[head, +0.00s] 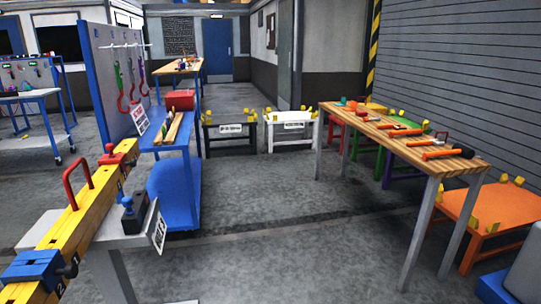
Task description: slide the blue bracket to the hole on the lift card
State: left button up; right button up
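A yellow beam (88,207) with a red handle (70,192) lies across a grey table at the lower left. The blue bracket (36,264) sits around the beam at its near end, with a dark knob on its right side, close to a mark that looks like 2. A red bracket (118,157) sits at the beam's far end. A white card (160,233) hangs at the grey table's right edge; its print is too small to read, so I cannot tell if it is the lift card. Neither gripper is in view.
A small blue block with a dark knob (129,214) stands on the grey table (112,240). A blue cart (176,190) is behind it. A wooden table (372,119) with orange-handled tools and an orange stool (490,211) are at right. The middle floor is clear.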

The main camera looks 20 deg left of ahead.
aim_at(48, 266)
jog(key=i+u, duration=0.1)
jog(key=u, duration=1.8)
jog(key=l+u, duration=0.3)
jog(key=l, duration=0.95)
jog(key=l+u, duration=0.25)
jog(key=l, duration=1)
